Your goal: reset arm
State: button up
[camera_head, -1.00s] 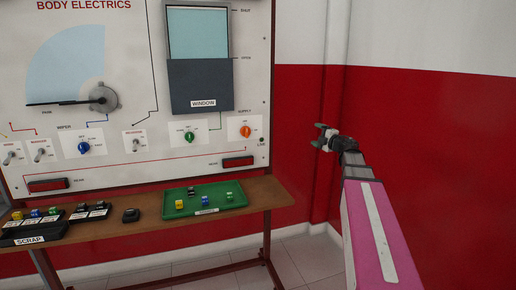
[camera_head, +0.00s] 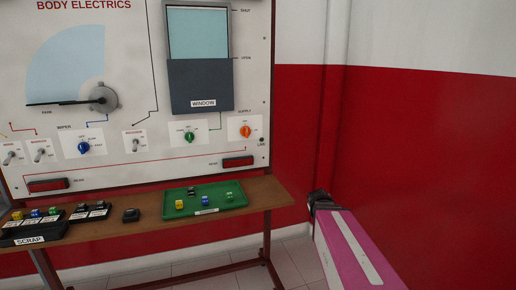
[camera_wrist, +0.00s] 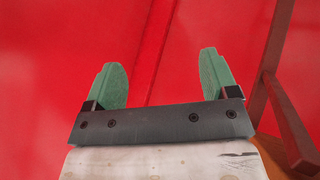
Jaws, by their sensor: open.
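My gripper (camera_wrist: 160,85) shows in the wrist view with its two green fingers spread apart and nothing between them. Red wall fills the view beyond the fingers. In the head view my pink arm link reaches up from the lower right, to the right of the bench, and the gripper itself is hidden there.
A wooden bench (camera_head: 262,196) holds a green tray (camera_head: 233,205) with several small coloured pieces, a black scrap tray (camera_head: 45,234) and a dark loose piece (camera_head: 131,215). The body electrics panel (camera_head: 130,150) stands behind it. Red wall (camera_head: 430,150) is at right.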

jog(key=s+a+f+g+y, duration=0.2)
jog(key=s+a+f+g, duration=0.2)
jog(key=s, duration=0.4)
jog(key=s+a+f+m+g+y, duration=0.1)
jog(key=s+a+f+g, duration=0.2)
jog(key=s+a+f, duration=0.2)
jog(key=s, duration=0.3)
jog(key=shift+f+m+g+y, duration=0.2)
jog(key=shift+m+g+y, duration=0.1)
jog(key=shift+g+y, duration=0.1)
